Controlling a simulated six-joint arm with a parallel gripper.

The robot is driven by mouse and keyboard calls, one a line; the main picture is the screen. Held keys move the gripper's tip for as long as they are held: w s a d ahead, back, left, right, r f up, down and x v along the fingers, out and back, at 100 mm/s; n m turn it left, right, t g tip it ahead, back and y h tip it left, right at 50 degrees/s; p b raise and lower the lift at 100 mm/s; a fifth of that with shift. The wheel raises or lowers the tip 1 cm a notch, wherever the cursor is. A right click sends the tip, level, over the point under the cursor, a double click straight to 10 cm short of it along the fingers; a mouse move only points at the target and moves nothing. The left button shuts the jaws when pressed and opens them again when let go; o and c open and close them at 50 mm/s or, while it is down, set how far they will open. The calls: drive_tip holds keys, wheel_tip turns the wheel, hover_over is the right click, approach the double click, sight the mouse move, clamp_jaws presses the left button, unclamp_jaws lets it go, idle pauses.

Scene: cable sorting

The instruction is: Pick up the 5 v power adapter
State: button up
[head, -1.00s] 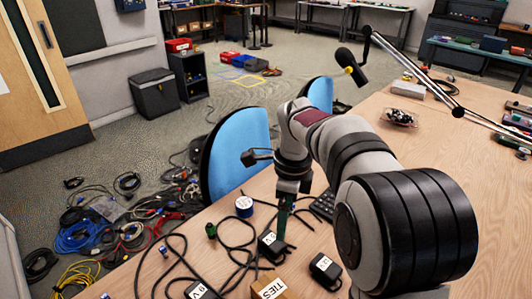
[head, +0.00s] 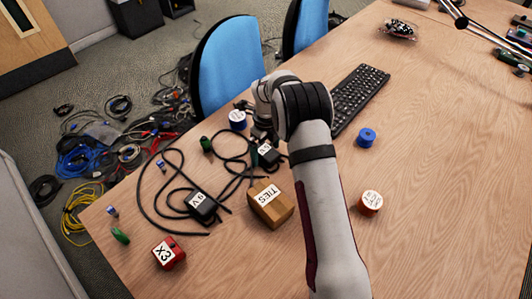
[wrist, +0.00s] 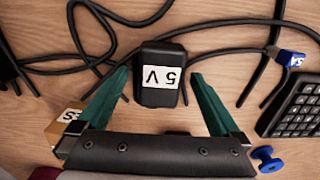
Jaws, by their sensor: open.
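The 5 V power adapter (wrist: 160,77) is a black block with a white label, lying on the table in the wrist view. It appears to be the labelled adapter (head: 268,155) left of my arm in the head view. My gripper (wrist: 160,86) is open and empty, its teal fingers on either side of the adapter with visible gaps. A 9 V adapter (head: 202,208) lies nearer and to the left.
Black cables (head: 160,197) loop around the adapters. A TIES box (head: 271,204) stands close to the 5 V adapter. A keyboard (head: 361,97), a blue spool (head: 367,138) and a red-and-white spool (head: 370,203) lie to the right. The right tabletop is mostly clear.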

drive_tip(key=shift+f, duration=0.3)
clamp_jaws()
idle(0.3)
drive_tip(key=shift+r, duration=0.2)
